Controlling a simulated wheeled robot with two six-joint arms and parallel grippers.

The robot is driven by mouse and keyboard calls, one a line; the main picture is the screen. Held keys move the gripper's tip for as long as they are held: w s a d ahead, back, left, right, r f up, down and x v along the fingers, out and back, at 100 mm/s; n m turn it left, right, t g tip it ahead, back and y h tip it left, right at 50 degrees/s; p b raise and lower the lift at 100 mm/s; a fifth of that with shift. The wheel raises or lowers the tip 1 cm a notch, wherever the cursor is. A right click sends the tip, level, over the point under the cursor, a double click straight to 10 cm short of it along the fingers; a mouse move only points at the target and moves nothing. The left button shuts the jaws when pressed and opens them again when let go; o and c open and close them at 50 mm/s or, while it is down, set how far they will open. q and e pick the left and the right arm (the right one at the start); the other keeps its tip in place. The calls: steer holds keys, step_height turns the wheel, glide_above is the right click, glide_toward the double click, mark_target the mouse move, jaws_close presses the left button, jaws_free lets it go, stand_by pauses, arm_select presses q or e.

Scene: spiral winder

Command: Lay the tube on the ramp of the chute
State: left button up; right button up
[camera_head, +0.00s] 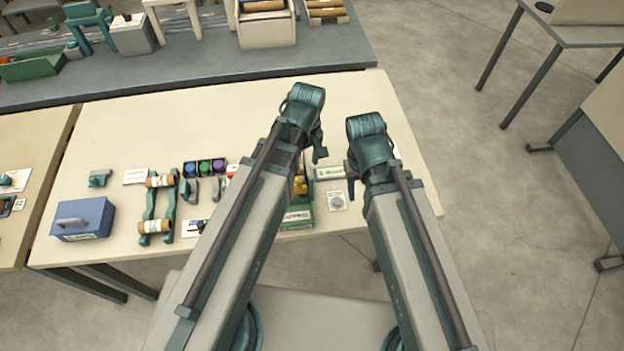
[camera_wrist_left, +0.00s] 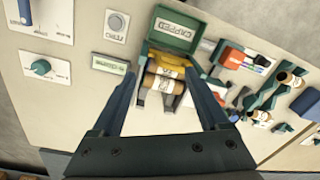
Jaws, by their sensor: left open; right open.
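A brown cardboard tube (camera_wrist_left: 160,83) with a pale label lies across the dark ramp rails (camera_wrist_left: 142,97) of the chute, by the green tray marked CAPPED (camera_wrist_left: 177,27). Yellow parts show just behind the tube. My left gripper (camera_wrist_left: 165,68) is open, with one finger on each side of the tube; contact cannot be told. In the head view my left gripper (camera_head: 318,152) points down above the chute, and its arm hides part of the green tray (camera_head: 298,217). My right gripper (camera_head: 351,190) is open, mostly hidden by its own arm, right of the chute.
A teal rack (camera_head: 171,222) holds two cardboard tubes (camera_head: 155,226) on the left. A blue box (camera_head: 83,218) stands at the table's left. Cups with coloured caps (camera_head: 204,167) stand between rack and left arm. The table's back half (camera_head: 200,125) is clear.

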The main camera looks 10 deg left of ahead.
arm_select(q)
steer(key=s+d+m, duration=0.3)
steer(key=s+m, duration=0.3)
steer(key=m, duration=0.5)
steer(key=shift+s+d+m+y, duration=0.3)
steer(key=shift+s+d+m, duration=0.05)
steer(key=shift+s+m, duration=0.05)
step_height(320, 180, down, 6)
steer(key=b, duration=0.6)
steer(key=shift+f+b, duration=0.25)
steer(key=shift+b, duration=0.05)
stand_by(0.4)
